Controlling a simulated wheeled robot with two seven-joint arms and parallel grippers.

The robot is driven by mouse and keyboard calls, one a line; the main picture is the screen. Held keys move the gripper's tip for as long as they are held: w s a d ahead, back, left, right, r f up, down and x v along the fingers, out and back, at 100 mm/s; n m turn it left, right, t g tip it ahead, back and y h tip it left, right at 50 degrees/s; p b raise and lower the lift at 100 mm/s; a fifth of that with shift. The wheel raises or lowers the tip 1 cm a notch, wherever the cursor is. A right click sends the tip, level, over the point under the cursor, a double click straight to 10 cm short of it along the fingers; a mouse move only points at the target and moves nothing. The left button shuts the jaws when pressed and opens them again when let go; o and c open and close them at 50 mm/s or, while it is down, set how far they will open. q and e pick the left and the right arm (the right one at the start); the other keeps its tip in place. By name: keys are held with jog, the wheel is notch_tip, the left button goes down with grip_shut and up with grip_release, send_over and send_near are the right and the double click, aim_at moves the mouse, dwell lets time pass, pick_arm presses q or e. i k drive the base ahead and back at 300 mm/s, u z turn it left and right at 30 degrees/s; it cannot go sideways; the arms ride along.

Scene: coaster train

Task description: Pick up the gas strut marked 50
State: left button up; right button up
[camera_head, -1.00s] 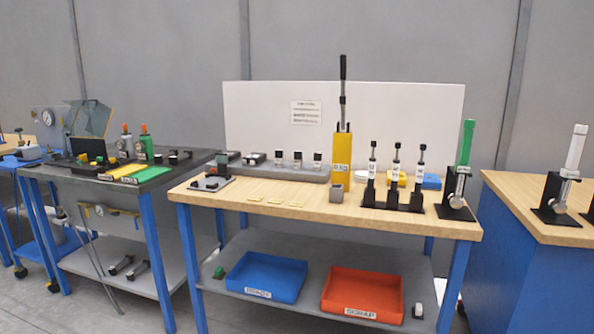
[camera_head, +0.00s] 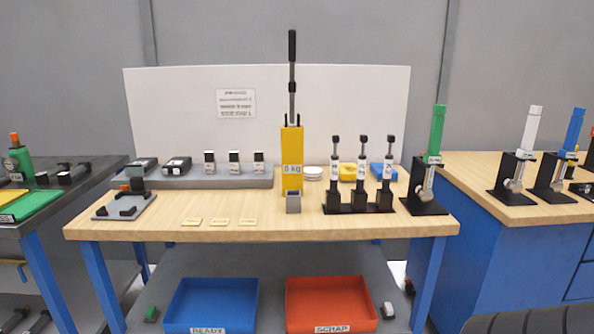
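Three gas struts stand upright in a black rack on the right part of the wooden table: the left strut (camera_head: 335,165), the middle strut (camera_head: 362,165) and the right strut (camera_head: 388,165). Each has a black top end, a thin rod and a white label. The labels are too small to read, so I cannot tell which one is marked 50. The black rack (camera_head: 358,208) holds their lower ends. Neither of my grippers is in view.
Below are a blue READY tray (camera_head: 210,300) and a red SCRAP tray (camera_head: 330,300). The wooden table's (camera_head: 120,228) front middle is mostly clear.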

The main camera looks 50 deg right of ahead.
aim_at(334, 158)
jog(key=z, duration=0.55)
jog(key=i, duration=0.85)
jog(key=z, duration=0.75)
